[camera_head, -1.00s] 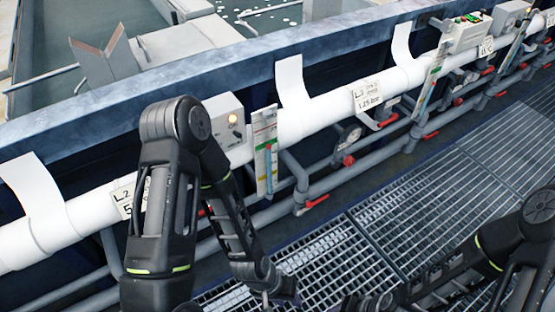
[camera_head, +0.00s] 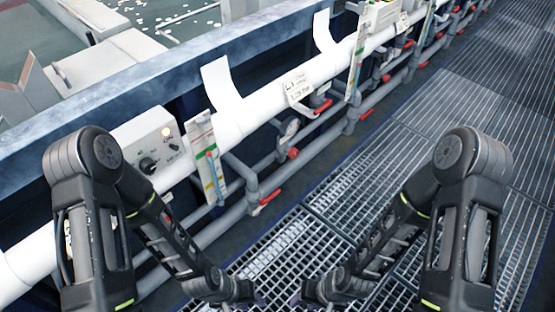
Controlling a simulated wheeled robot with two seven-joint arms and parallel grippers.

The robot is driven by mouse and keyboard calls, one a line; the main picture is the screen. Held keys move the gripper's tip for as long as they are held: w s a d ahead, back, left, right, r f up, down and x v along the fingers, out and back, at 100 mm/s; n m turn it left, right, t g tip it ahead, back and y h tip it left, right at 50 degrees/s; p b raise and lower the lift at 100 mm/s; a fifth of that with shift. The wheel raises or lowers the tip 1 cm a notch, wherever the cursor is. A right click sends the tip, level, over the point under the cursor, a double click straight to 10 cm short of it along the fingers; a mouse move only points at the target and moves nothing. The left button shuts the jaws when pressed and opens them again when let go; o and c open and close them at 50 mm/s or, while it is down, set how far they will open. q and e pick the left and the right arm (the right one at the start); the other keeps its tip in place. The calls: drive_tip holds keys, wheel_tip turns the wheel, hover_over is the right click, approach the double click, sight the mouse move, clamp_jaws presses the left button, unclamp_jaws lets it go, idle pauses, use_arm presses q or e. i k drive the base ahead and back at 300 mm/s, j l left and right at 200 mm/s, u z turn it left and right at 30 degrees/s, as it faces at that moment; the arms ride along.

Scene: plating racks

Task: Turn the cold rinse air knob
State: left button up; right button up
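My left gripper (camera_head: 254,302) is low at the bottom centre, well below and right of the box, touching nothing that I can see. My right gripper (camera_head: 302,302) is just right of it, over the grating. Both fingertips are small, dark and partly cut off by the frame's bottom edge.
A white pipe (camera_head: 262,108) runs along the blue tank wall. A gauge strip (camera_head: 206,158) stands beside the box. Grey pipes with several red valve handles (camera_head: 270,196) run below. Another box (camera_head: 382,14) is farther back. The grating floor (camera_head: 400,165) is open to the right.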

sight(293, 151)
drive_tip(key=i+l+u, duration=0.1)
drive_tip(key=u, duration=1)
drive_tip(key=l+u, duration=0.3)
drive_tip(key=l, duration=0.15)
drive_tip(key=l+u, duration=0.3)
drive_tip(key=l, duration=0.2)
drive_tip(key=l+u, duration=0.25)
drive_tip(key=l, duration=0.2)
drive_tip(key=k+l+u, duration=0.15)
drive_tip(key=l+u, duration=0.15)
drive_tip(key=l, duration=0.15)
drive_tip(key=k+l+u, duration=0.15)
drive_tip(key=l+u, duration=0.15)
drive_tip(key=l, duration=0.15)
drive_tip(key=k+l, duration=0.15)
drive_tip(key=l, duration=0.25)
drive_tip(key=k+l, duration=0.2)
drive_tip(key=l, duration=0.2)
drive_tip(key=k+l+u, duration=0.1)
drive_tip(key=l, duration=0.25)
drive_tip(key=k+l, duration=0.2)
drive_tip(key=l, duration=0.2)
drive_tip(key=k+l, duration=0.2)
drive_tip(key=l, duration=0.15)
drive_tip(key=k+l, duration=0.15)
drive_tip(key=l, duration=0.25)
drive_tip(key=k+l+u, duration=0.1)
drive_tip(key=l, duration=0.3)
drive_tip(key=k, duration=0.1)
